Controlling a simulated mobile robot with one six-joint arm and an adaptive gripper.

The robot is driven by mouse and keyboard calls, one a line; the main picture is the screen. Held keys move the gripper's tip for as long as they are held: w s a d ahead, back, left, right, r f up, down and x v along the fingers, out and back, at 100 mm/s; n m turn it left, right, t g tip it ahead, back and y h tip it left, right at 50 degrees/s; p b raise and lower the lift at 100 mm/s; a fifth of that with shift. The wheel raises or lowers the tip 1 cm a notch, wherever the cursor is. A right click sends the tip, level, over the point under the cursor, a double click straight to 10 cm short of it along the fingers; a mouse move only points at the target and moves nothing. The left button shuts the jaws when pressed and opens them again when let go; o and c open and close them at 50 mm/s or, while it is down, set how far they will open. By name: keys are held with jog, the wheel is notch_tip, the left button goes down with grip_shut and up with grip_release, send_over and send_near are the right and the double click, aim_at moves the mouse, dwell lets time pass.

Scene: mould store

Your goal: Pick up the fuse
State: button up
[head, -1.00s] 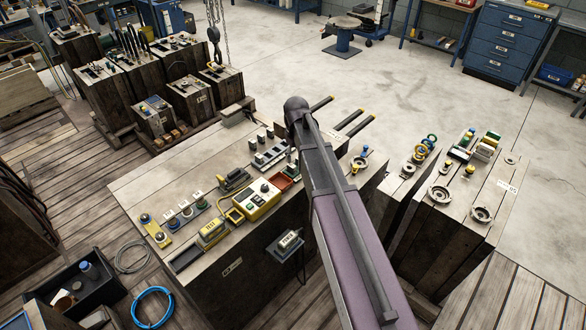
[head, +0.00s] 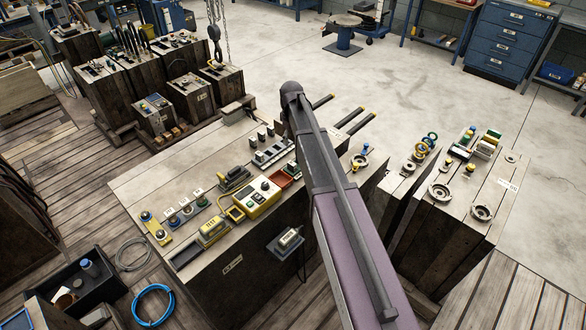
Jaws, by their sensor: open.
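My arm reaches from the bottom right to above the large wooden block (head: 150,190). My gripper does not show; the arm's far end hides the space beneath it. I cannot tell for certain which thing is the fuse. A small pale cylinder-like piece (head: 289,237) lies on a dark bracket (head: 278,246) at the block's front side. A row of small dark pieces with pale tops (head: 262,137) stands near the block's back edge, left of the arm. Both are too small to identify.
A yellow control box (head: 257,198) and a red tray (head: 284,178) sit close left of my arm. A second block (head: 465,205) with rings stands at right. The block's left top is partly bare.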

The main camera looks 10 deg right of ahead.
jog(key=b, duration=0.8)
send_over(292, 163)
jog(key=shift+f, duration=4.05)
jog(key=shift+f, duration=0.15)
notch_tip(292, 163, down, 5)
jog(key=b, duration=0.5)
jog(key=shift+w, duration=0.1)
grip_shut()
